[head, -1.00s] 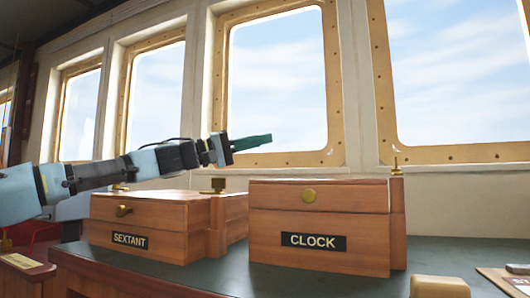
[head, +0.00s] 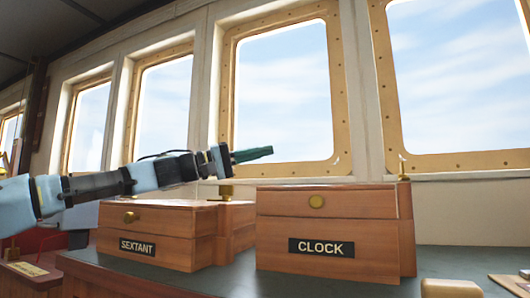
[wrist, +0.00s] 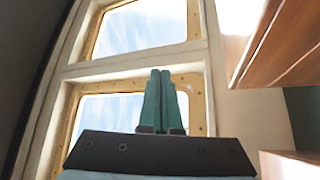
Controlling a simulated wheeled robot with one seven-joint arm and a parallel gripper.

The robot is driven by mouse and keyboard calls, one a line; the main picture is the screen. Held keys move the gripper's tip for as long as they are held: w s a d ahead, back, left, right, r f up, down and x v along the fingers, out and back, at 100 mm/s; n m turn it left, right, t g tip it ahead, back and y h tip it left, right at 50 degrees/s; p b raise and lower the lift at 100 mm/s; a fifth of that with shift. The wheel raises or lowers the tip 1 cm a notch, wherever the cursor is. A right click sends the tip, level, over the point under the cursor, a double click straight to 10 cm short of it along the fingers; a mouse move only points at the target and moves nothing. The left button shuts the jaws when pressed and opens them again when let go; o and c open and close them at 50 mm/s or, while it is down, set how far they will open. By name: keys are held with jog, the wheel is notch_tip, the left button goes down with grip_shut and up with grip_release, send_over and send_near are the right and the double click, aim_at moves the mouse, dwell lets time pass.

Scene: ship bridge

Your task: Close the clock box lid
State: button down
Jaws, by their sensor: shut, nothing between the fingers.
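The clock box (head: 335,235) is a wooden box with a black CLOCK label on its front. It stands on the dark counter, right of centre in the head view. The fingers are together and empty, as the wrist view (wrist: 160,100) also shows.
A wooden sextant box (head: 155,235) stands just left of the clock box, below my arm. A tan block (head: 448,288) and a paper (head: 510,284) lie at the right. Framed windows (head: 284,90) line the wall behind.

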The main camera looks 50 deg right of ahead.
jog(key=v, duration=1)
jog(key=shift+w, duration=0.1)
